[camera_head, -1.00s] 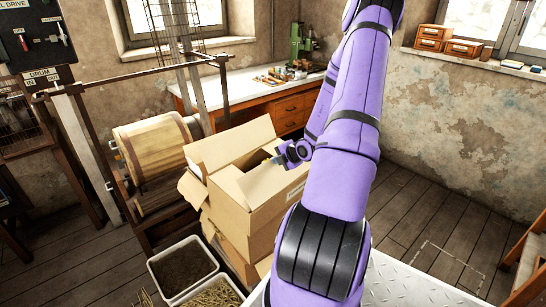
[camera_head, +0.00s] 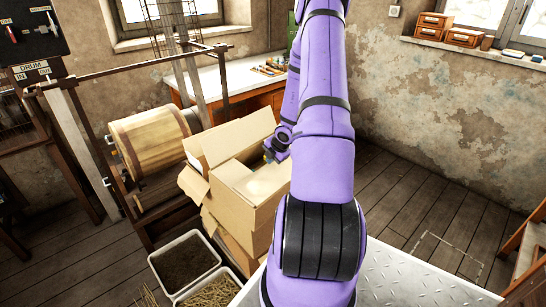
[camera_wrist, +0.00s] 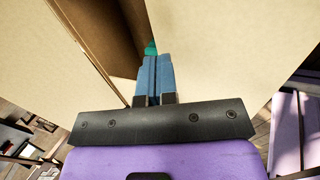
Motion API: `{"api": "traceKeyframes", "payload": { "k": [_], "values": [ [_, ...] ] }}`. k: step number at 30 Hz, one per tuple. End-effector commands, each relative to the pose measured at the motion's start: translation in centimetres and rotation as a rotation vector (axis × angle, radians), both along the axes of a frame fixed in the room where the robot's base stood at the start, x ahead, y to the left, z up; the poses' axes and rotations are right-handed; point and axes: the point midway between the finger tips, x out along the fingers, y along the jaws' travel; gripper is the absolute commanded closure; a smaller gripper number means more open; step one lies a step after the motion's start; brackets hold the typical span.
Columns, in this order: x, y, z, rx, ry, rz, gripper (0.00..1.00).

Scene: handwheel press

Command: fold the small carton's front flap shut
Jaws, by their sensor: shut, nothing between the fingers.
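The open carton (camera_head: 240,211) is tan cardboard and sits on top of other cardboard in the head view. One flap (camera_head: 243,136) stands up at its back and another (camera_head: 193,184) hangs out at its left. I cannot tell for sure which flap is the front one; my arm hides the carton's right side. My gripper (camera_head: 268,157) is at the carton's opening, near its back right. In the wrist view my gripper (camera_wrist: 153,72) has its blue fingers together, with nothing between them. A broad cardboard panel (camera_wrist: 225,45) is close beside the fingertips; contact is unclear.
A wooden drum (camera_head: 150,141) on a frame stands left of the carton. Bins of dark material (camera_head: 184,262) and straw (camera_head: 212,294) stand on the floor in front. A workbench (camera_head: 235,86) is behind. The floor (camera_head: 420,205) at right is mostly clear.

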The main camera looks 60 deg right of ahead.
Motion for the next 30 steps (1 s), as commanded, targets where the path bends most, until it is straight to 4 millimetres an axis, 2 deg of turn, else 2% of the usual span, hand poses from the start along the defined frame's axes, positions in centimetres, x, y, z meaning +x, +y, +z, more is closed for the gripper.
{"api": "traceKeyframes", "payload": {
  "k": [9, 30],
  "values": [
    [0.5, -0.1, -1.2, 0.0, 0.0, -0.001, 1.0],
    [0.6, -0.1, -1.4, 0.001, 0.0, 0.0, 1.0]
  ]
}}
